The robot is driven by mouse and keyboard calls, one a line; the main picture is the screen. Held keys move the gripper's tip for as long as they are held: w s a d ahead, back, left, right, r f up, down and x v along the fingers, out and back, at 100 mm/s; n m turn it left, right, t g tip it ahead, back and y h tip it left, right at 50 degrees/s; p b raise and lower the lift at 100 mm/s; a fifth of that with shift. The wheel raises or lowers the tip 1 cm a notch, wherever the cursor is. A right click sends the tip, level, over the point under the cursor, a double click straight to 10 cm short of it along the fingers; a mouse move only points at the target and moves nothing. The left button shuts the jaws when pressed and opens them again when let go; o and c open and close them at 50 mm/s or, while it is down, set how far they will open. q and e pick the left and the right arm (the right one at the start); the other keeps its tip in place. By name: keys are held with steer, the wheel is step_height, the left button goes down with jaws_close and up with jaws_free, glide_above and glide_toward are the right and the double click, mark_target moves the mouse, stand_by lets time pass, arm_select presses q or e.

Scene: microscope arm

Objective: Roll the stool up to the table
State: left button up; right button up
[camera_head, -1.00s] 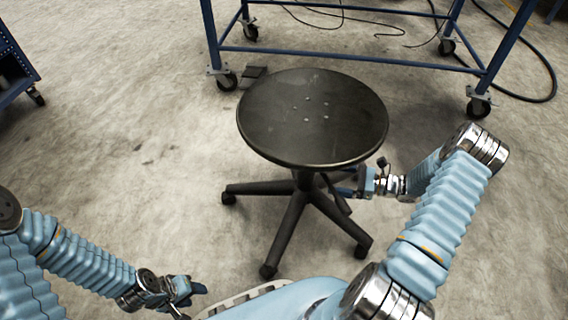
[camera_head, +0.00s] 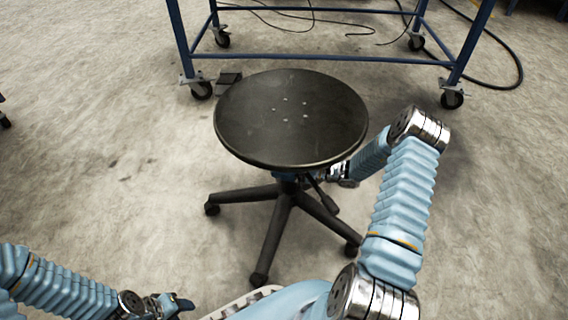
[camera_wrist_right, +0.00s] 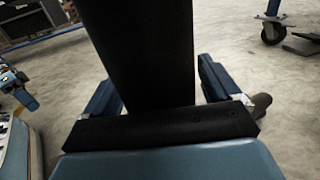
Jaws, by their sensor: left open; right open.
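The stool (camera_head: 291,118) has a round black seat and a dark base with several legs on casters. It stands upright on the concrete floor, in front of the blue-framed table (camera_head: 330,56) and apart from it. My right arm reaches in from the right, and its gripper is mostly hidden under the seat in the head view. In the right wrist view my right gripper (camera_wrist_right: 160,95) is open, with its fingers on both sides of the stool's dark column (camera_wrist_right: 145,50). My left gripper (camera_head: 172,305) is open and empty at the bottom left, away from the stool.
The table stands on casters (camera_head: 452,97). A small dark pedal-like piece (camera_head: 230,78) lies on the floor by its left caster. A black cable (camera_head: 515,70) curves over the floor at the right.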

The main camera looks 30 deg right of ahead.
steer(key=c, duration=1.4)
steer(key=shift+w, duration=0.15)
